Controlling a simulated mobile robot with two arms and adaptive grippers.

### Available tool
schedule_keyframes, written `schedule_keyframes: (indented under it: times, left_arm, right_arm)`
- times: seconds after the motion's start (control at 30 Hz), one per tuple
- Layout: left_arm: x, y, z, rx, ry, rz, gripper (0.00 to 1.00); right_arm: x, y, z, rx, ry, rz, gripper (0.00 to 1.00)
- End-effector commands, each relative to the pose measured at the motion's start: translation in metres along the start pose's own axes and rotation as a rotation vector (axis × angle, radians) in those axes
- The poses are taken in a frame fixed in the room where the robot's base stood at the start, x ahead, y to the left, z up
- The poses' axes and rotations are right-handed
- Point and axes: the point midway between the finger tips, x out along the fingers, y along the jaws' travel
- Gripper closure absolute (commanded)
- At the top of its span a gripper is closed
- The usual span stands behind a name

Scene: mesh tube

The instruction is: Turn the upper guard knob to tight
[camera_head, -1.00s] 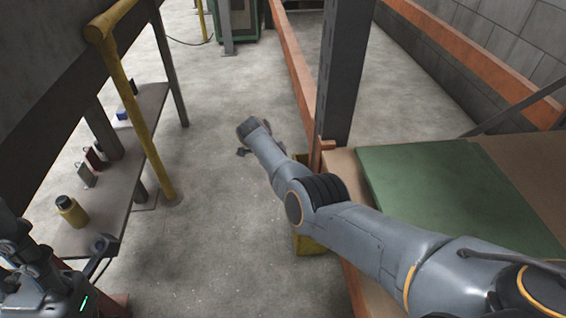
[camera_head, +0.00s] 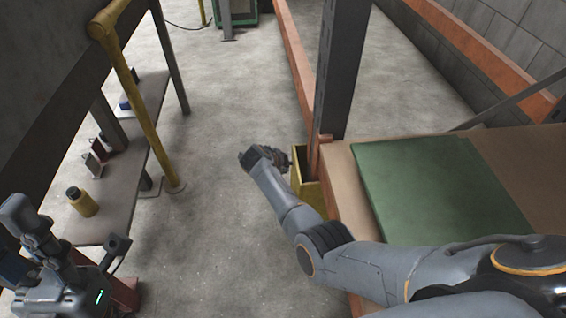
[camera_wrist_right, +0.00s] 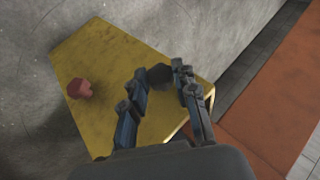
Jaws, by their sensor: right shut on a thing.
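A yellow guard (camera_head: 309,192) stands on the floor at the foot of a grey post. In the right wrist view its yellow face (camera_wrist_right: 105,55) carries a red knob (camera_wrist_right: 81,88) at left and a dark knob (camera_wrist_right: 159,74) near its right side. My right gripper (camera_wrist_right: 161,80) has its fingers on either side of the dark knob and is shut on it. The fingers partly hide this knob. In the head view my right gripper (camera_head: 268,157) is beside the guard. My left gripper (camera_head: 78,232) is at lower left, fingers spread, empty.
A bench at left (camera_head: 118,165) holds a yellow bottle (camera_head: 82,202) and several small items. A yellow rail post (camera_head: 140,100) stands beside it. At right is a table with a green mat (camera_head: 430,190). The grey post (camera_head: 342,70) rises behind the guard. The middle floor is clear.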

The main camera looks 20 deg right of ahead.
Motion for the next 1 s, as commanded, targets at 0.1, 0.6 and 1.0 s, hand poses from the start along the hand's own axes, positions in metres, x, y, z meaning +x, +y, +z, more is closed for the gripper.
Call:
schedule_keyframes:
  times: [0.1,0.6,1.0]
  left_arm:
    - [-0.0015,0.0005,-0.0058,-0.002,0.032,0.000,0.60]
    - [-0.0018,0.0006,-0.0053,-0.002,0.029,0.000,0.60]
    - [-0.0015,0.0002,-0.0055,-0.001,0.030,0.000,0.60]
  right_arm:
    - [0.0005,0.0023,0.0007,0.008,0.000,-0.019,1.00]
    - [0.0002,0.0020,0.0004,0.012,0.000,-0.029,0.67]
    - [-0.0003,0.0007,-0.0001,0.013,0.000,-0.031,0.48]
